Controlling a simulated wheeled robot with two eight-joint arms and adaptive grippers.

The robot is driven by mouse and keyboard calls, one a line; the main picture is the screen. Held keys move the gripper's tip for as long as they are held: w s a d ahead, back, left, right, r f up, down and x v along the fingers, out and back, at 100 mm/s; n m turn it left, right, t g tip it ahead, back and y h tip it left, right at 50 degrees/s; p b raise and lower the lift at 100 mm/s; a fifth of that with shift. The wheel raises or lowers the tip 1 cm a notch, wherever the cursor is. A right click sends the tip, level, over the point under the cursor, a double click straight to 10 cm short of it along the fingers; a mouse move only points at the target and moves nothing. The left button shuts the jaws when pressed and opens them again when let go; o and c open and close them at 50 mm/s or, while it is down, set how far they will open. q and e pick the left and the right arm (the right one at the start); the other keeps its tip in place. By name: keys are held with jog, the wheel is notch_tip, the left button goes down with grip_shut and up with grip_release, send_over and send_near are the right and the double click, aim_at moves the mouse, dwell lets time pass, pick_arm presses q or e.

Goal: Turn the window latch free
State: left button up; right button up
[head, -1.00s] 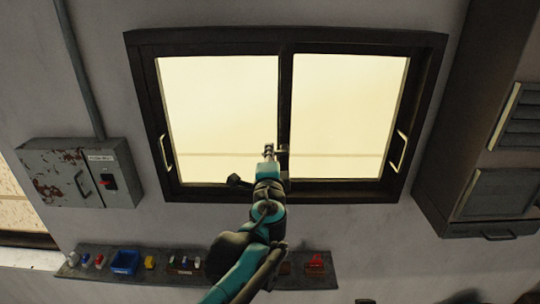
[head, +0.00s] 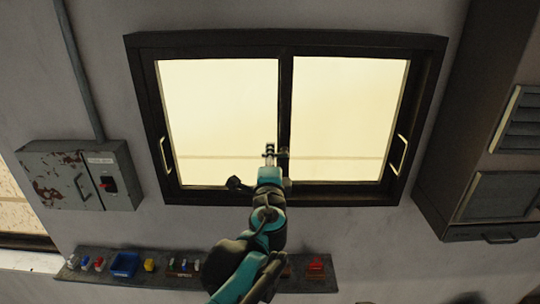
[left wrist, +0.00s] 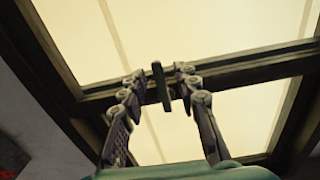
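The window latch is a short dark lever (left wrist: 161,84) on the window's middle frame. In the left wrist view it stands nearly upright, tilted slightly, between my fingertips. In the head view the latch (head: 284,154) is small and partly covered by my gripper. My left gripper (left wrist: 159,76) is open, with one finger on each side of the lever; gaps show beside it, and I cannot tell if either finger touches it. In the head view the left gripper (head: 270,151) is at the centre post of the window (head: 285,43). My right gripper is not in view.
A narrow shelf (head: 211,281) below the window holds a blue bin (head: 124,263) and several small coloured parts. A grey switch box (head: 80,176) is on the wall at left. A dark cabinet (head: 455,130) stands at right. Pull handles (head: 398,152) are on the window's sides.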

pick_arm(q)
jog(key=s, duration=1)
jog(key=shift+s, duration=0.4)
jog(key=s+a+f+n+g+y+b, duration=0.1)
jog(key=s+a+f+n+g+b, duration=0.15)
jog(key=a+f+b, duration=0.55)
jog(key=s+a+f+n+g+y+b, duration=0.1)
jog(key=a+f+n+g+y+b, duration=0.2)
jog(key=f, duration=1)
jog(key=s+a+f+n+g+b, duration=0.1)
jog(key=s+a+f+n+b, duration=0.1)
jog(key=a+f+n+b, duration=0.6)
jog(key=s+f+n+g+h+b, duration=0.1)
jog(key=s+f+b, duration=0.2)
jog(key=f, duration=0.6)
jog(key=s+d+f+n+g+h+b, duration=0.1)
jog(key=s+f+b, duration=0.3)
jog(key=f, duration=0.6)
jog(key=s+d+f+n+g+h+b, duration=0.1)
jog(key=s+f+b, duration=0.3)
jog(key=f, duration=0.5)
jog(key=shift+f+n+g+h+b, duration=0.3)
jog(key=shift+n+g+h+b, duration=0.25)
jog(key=shift+n+g, duration=0.25)
jog(key=shift+s, duration=0.1)
jog(key=shift+c, duration=0.2)
